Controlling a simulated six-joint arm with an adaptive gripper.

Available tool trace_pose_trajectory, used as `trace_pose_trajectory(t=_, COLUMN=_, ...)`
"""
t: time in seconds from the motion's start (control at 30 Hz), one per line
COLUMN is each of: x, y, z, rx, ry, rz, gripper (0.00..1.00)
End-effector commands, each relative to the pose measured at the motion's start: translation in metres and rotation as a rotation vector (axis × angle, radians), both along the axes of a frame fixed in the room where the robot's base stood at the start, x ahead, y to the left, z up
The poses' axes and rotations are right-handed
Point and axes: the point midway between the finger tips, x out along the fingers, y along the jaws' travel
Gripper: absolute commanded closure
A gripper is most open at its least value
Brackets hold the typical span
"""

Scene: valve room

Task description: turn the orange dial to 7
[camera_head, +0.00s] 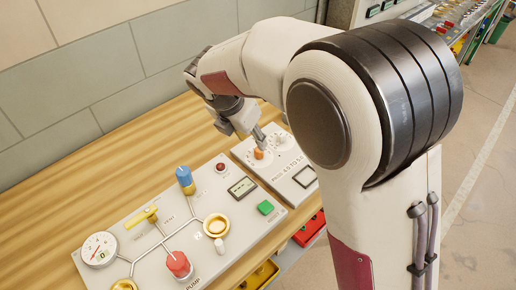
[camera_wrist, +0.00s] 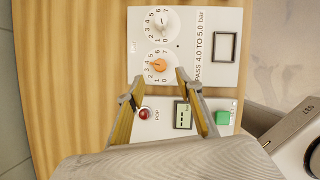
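The orange dial (camera_wrist: 158,64) sits on a white panel with numbers printed round it. Its pointer is too small to read. A white dial (camera_wrist: 157,22) with a like ring of numbers is above it in the wrist view. My gripper (camera_wrist: 158,77) is open and empty, with its two fingertips apart on either side, just below the dial in the picture. In the head view my gripper (camera_head: 262,138) is close over the orange dial (camera_head: 258,154), partly hiding the panel. I cannot tell whether a finger touches the dial.
A second panel (camera_head: 150,270) carries a blue knob (camera_head: 185,176), a yellow lever (camera_head: 140,217), a red knob (camera_head: 179,264), a gauge (camera_head: 99,248) and a green button (camera_head: 265,207). The wooden bench (camera_head: 60,190) is clear behind the panels, up to the wall.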

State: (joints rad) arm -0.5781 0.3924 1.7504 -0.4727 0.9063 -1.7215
Motion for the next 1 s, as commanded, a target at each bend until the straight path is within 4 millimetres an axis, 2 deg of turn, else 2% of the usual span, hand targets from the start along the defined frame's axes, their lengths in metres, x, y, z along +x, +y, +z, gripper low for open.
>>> trace_pose_trajectory(t=0.47, x=0.002, y=-0.002, z=-0.007, rx=0.000, ry=0.002, rz=-0.004, gripper=0.64)
trace_pose_trajectory(t=1.0, x=0.020, y=-0.015, z=-0.059, rx=0.002, ry=0.001, rz=-0.004, gripper=0.64)
